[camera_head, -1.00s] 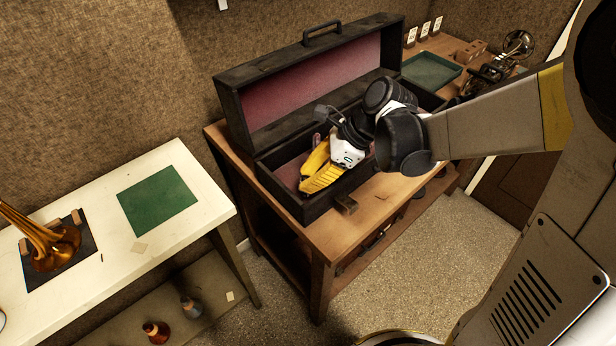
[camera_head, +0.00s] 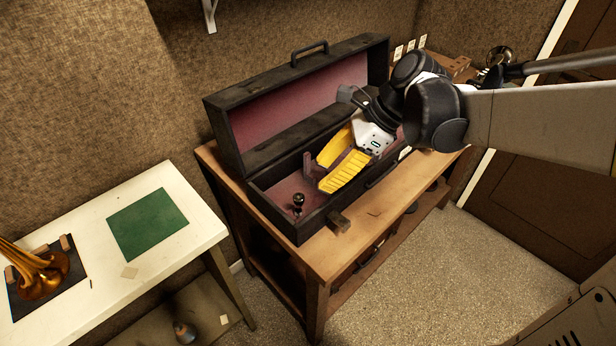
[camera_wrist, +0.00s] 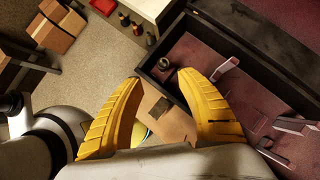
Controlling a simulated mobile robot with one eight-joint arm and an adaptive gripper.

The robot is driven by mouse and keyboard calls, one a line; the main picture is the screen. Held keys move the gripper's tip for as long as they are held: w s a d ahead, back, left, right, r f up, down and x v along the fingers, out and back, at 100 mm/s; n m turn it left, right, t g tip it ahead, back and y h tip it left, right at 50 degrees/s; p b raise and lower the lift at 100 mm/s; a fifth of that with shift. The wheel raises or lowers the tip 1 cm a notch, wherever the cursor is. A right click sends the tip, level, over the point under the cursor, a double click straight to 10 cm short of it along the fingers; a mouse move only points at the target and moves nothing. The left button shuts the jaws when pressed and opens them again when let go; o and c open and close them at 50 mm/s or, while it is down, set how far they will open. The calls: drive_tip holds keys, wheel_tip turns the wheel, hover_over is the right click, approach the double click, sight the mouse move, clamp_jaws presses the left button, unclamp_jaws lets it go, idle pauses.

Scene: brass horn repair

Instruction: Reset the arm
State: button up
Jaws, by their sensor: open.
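My gripper (camera_head: 325,174) has two yellow fingers, spread apart and empty. In the head view it hangs over the open black case (camera_head: 272,203), whose inside is lined in dark pink. In the wrist view the fingers (camera_wrist: 161,78) point toward the case's near wall, with wooden bench top visible between them. A small dark round-topped piece (camera_head: 298,203) stands in the left end of the case, apart from the fingers. It also shows in the wrist view (camera_wrist: 163,72), just beyond the fingertips. The right part of the case is hidden behind my arm.
The case's raised lid (camera_head: 300,95) stands behind my gripper. The case sits on a wooden bench (camera_head: 330,262). A white table (camera_head: 150,270) at left holds a green mat (camera_head: 147,223) and a brass horn bell (camera_head: 40,275). The floor in front is clear.

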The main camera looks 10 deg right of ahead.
drive_tip(key=shift+v, duration=1.1)
drive_tip(key=s+d+n+t+h, duration=0.3)
drive_tip(key=s+n, duration=0.2)
drive_tip(key=n, duration=0.4)
drive_tip(key=s+d+f+n+t+h, duration=0.1)
drive_tip(key=s+d+n+t+h, duration=0.2)
drive_tip(key=n, duration=0.7)
drive_tip(key=shift+s+n+h, duration=0.3)
drive_tip(key=shift+s+h, duration=0.1)
drive_tip(key=shift+s, duration=0.55)
drive_tip(key=shift+d, duration=0.1)
